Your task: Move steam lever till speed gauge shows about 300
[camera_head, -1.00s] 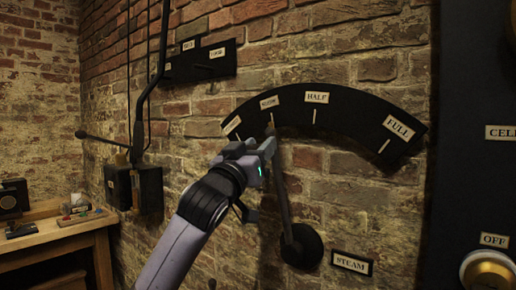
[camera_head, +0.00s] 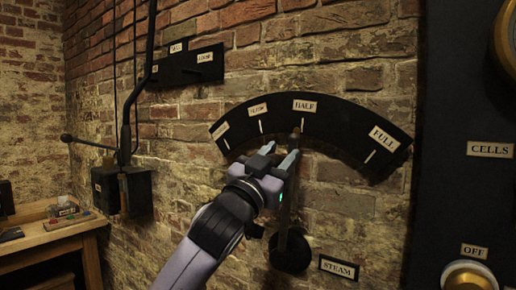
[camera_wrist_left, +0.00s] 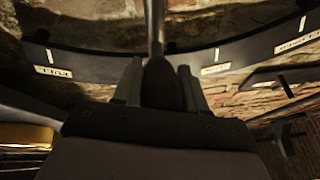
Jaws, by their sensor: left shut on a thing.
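The steam lever (camera_head: 284,218) is a dark upright bar on a round black hub (camera_head: 290,252), beside a STEAM label (camera_head: 339,268). Its tip lies just left of the HALF mark on the black arc plate (camera_head: 345,128). My left gripper (camera_head: 279,160) is shut on the lever's upper part. In the left wrist view, the lever (camera_wrist_left: 156,28) runs up between the two fingers (camera_wrist_left: 160,82). A speed gauge reading cannot be seen; only part of a brass rim (camera_head: 503,40) shows at the top right edge. My right gripper is out of view.
A dark panel (camera_head: 455,200) with CELLS and OFF labels and a brass knob (camera_head: 470,277) stands at the right. A black box (camera_head: 122,188) with a side lever hangs on the brick wall at left. A wooden bench (camera_head: 50,235) is at lower left.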

